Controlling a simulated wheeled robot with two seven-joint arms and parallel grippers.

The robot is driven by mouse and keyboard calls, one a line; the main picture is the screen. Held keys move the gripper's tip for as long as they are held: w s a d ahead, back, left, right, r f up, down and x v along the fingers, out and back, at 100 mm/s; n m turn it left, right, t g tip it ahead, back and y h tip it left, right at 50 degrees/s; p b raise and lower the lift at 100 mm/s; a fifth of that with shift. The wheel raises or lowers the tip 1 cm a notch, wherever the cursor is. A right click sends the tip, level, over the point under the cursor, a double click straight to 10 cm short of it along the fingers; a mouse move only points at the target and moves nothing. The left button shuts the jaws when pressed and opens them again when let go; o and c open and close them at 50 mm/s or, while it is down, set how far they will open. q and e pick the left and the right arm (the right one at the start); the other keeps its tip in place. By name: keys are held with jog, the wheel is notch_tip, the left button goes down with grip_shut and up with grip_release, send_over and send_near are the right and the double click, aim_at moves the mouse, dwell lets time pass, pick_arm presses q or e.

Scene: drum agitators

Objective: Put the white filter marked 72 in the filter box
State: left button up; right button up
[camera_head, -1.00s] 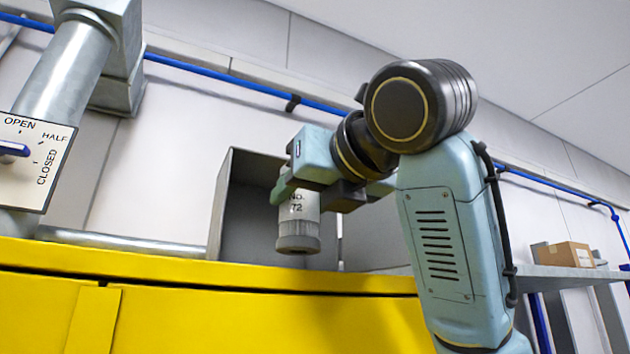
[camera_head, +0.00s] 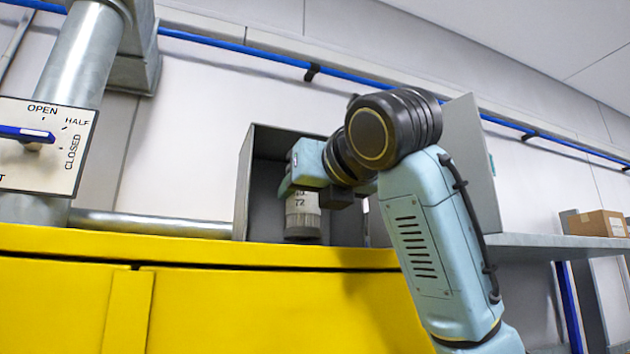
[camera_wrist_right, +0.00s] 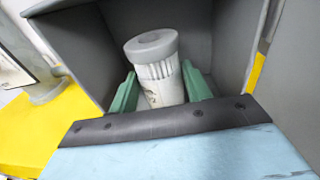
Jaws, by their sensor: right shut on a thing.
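The white filter marked 72 (camera_head: 303,212) is upright, with a grey lower end, at the open front of the grey filter box (camera_head: 243,190). My right gripper (camera_head: 305,188) is shut on the filter. In the right wrist view the filter (camera_wrist_right: 160,75) stands between the green fingers of my right gripper (camera_wrist_right: 160,92), with the box walls (camera_wrist_right: 215,35) around it. I cannot tell whether its lower end touches the box floor. My right arm hides part of the box's right side. My left gripper is not in view.
The filter box stands on a yellow cabinet (camera_head: 200,250), its grey door (camera_head: 470,165) open to the right. At left is a valve plate (camera_head: 50,145) with a blue handle. A shelf with a cardboard box (camera_head: 598,223) is at right.

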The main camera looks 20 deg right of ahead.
jog(key=shift+w+p, duration=0.55)
jog(key=shift+w, duration=1.1)
jog(key=shift+f, duration=0.5)
jog(key=o, duration=1.1)
jog(key=shift+c, duration=0.2)
jog(key=shift+s+b, duration=0.1)
jog(key=shift+b, duration=0.25)
jog(key=s+d+b, duration=0.1)
jog(key=s+b, duration=0.3)
jog(key=s, duration=0.9)
jog(key=shift+d+r, duration=0.15)
jog(key=shift+r, duration=0.2)
